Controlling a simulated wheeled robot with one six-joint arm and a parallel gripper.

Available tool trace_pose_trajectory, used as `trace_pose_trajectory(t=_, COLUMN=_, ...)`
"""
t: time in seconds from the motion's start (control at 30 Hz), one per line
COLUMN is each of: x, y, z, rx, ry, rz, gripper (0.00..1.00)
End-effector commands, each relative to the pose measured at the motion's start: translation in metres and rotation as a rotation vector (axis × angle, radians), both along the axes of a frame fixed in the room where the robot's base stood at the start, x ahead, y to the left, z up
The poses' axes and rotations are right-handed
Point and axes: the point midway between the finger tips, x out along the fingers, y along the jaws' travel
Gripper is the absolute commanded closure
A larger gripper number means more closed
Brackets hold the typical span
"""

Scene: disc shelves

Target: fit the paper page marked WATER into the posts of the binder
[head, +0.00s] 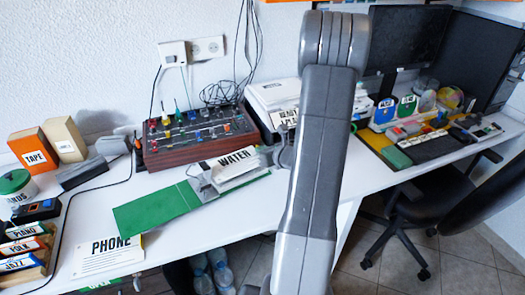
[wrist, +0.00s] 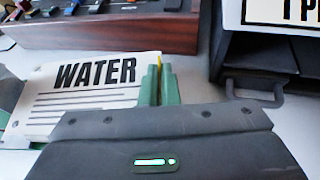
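The paper page marked WATER (head: 235,162) is over the right part of the open green binder (head: 155,208) on the white table. In the wrist view the page (wrist: 85,90) lies face up on the left, its right edge against my gripper (wrist: 159,70). The green fingers are close together, with a thin yellow sliver between their tips, seemingly a tab of the page. Grey binder parts (head: 205,188) show under the page's left end. The posts are not clear, and I cannot tell whether they enter the page. My arm hides much of the gripper in the head view.
A wooden box with knobs (head: 190,138) stands behind the binder. A white machine (head: 272,100) is to its right; a dark handled unit (wrist: 265,70) is close right in the wrist view. A PHONE sheet (head: 108,255) lies at front left.

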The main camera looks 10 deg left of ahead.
Motion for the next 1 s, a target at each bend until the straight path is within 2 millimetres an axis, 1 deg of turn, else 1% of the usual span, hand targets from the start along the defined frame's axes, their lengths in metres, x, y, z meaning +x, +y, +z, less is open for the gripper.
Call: trace_pose_trajectory(t=1.0, x=-0.001, y=0.001, z=-0.026, rx=0.000, ry=0.000, rz=0.000, gripper=1.00)
